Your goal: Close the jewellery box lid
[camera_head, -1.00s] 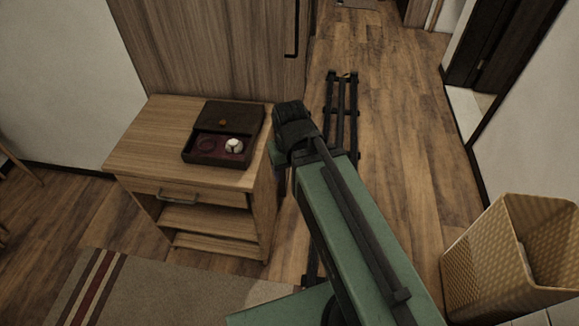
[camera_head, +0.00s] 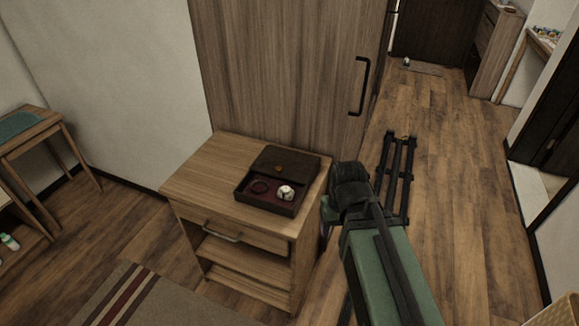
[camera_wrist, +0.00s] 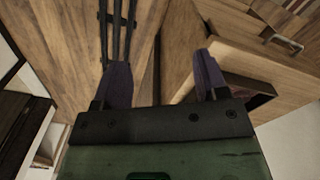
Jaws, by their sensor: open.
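The jewellery box (camera_head: 270,205) is dark brown and sits on the wooden cabinet top. Its lid (camera_head: 287,162) is open, tilted back on the far side, with a small round clasp. Inside, on a dark red lining, lie a white item (camera_head: 286,192) and a dark ring-shaped item (camera_head: 260,187). My gripper (camera_wrist: 163,78) is open and empty, with two purple fingers apart in the wrist view. In the head view it is mostly hidden behind my arm, beside the cabinet's right edge and apart from the box. A dark shape beyond the right finger in the wrist view is unclear.
The cabinet (camera_head: 200,185) has a drawer handle and open shelves. A tall wooden wardrobe (camera_head: 280,70) stands close behind. A side table (camera_head: 35,135) is at left, a striped rug (camera_head: 110,300) in front. The floor right of the rail is clear.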

